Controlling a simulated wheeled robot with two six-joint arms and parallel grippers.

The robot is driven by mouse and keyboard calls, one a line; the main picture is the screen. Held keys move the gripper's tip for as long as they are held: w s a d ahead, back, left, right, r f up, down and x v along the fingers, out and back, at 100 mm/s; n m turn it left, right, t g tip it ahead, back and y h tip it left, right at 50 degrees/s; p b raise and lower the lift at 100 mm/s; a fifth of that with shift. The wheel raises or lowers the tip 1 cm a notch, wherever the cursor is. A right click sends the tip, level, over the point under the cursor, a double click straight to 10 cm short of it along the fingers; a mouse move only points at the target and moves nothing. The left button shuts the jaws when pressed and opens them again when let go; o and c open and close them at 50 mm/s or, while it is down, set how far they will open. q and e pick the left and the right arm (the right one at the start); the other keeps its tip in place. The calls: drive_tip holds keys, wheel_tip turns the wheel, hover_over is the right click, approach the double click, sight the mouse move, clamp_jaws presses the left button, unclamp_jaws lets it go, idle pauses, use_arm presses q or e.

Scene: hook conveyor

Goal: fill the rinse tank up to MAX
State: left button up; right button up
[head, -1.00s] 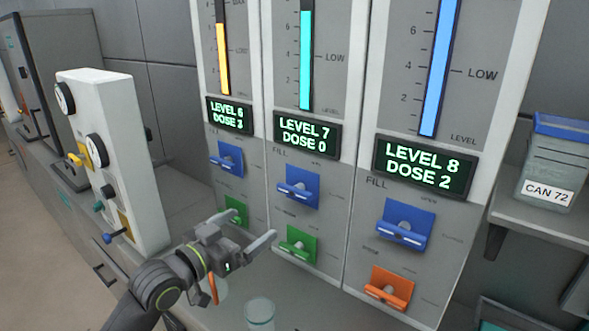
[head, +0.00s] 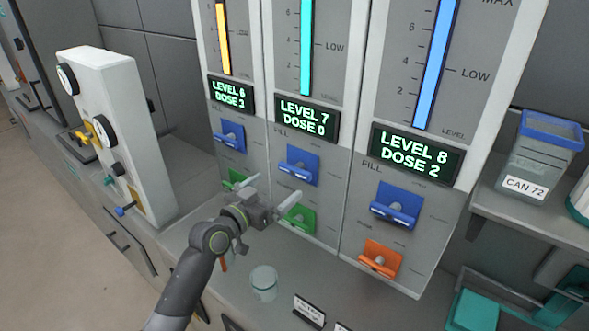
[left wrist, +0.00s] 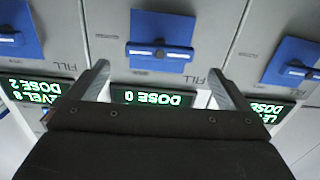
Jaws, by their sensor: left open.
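Three tank columns stand side by side, and I cannot read which is the rinse tank. The left column's display (head: 231,95) reads LEVEL 6 DOSE 3, the middle display (head: 307,118) LEVEL 7 DOSE 0, the right display (head: 417,154) LEVEL 8 DOSE 2. Blue fill levers (head: 229,135), (head: 299,164), (head: 397,205) sit below them. Lower levers are green (head: 298,217) and orange (head: 381,259). My left gripper (head: 272,188) is open and empty before the middle column, below its blue lever. In the left wrist view its fingers (left wrist: 160,82) flank the middle display.
A white gauge box (head: 105,140) stands at the left. A clear cup (head: 264,283) stands on the counter below my gripper. A container labelled CAN 72 (head: 540,150) is on the right shelf. Teal items (head: 475,310) lie at lower right.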

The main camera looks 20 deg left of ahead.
sight(293, 174)
use_arm(q)
drive_tip(key=p+x, duration=0.1)
drive_tip(key=x, duration=0.7)
drive_tip(key=shift+w+d, duration=0.15)
drive_tip(key=shift+w, duration=0.2)
drive_tip(key=c, duration=0.7)
